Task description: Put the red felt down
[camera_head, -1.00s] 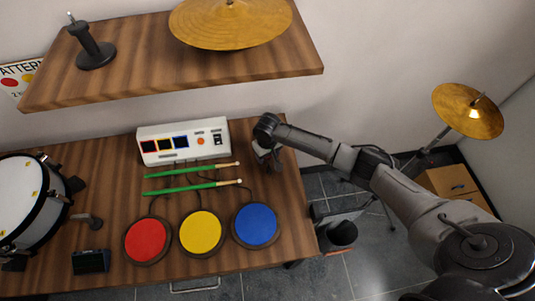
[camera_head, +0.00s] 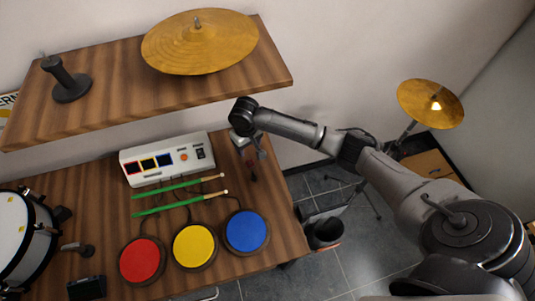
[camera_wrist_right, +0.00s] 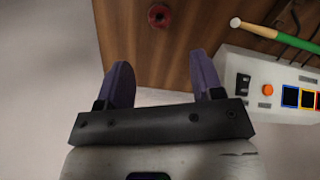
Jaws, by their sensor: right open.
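The red felt (camera_wrist_right: 159,22) is a small ring with a dark centre. It lies on the bare wooden table (camera_wrist_right: 200,28) at the top of the right wrist view. My right gripper (camera_wrist_right: 162,72) is open and empty, its two dark fingers apart with the felt beyond their tips. In the head view my right gripper (camera_head: 251,158) hangs over the table's back right corner, right of the white console. A small dark red spot, likely the felt, shows just under it. My left gripper is not in view.
The white console (camera_head: 167,158), two green sticks (camera_head: 178,187) and red, yellow and blue pads (camera_head: 246,231) lie left of my gripper. A wooden shelf (camera_head: 110,105) with a gold cymbal (camera_head: 200,45) is above. A cymbal on a stand (camera_head: 428,103) is at right.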

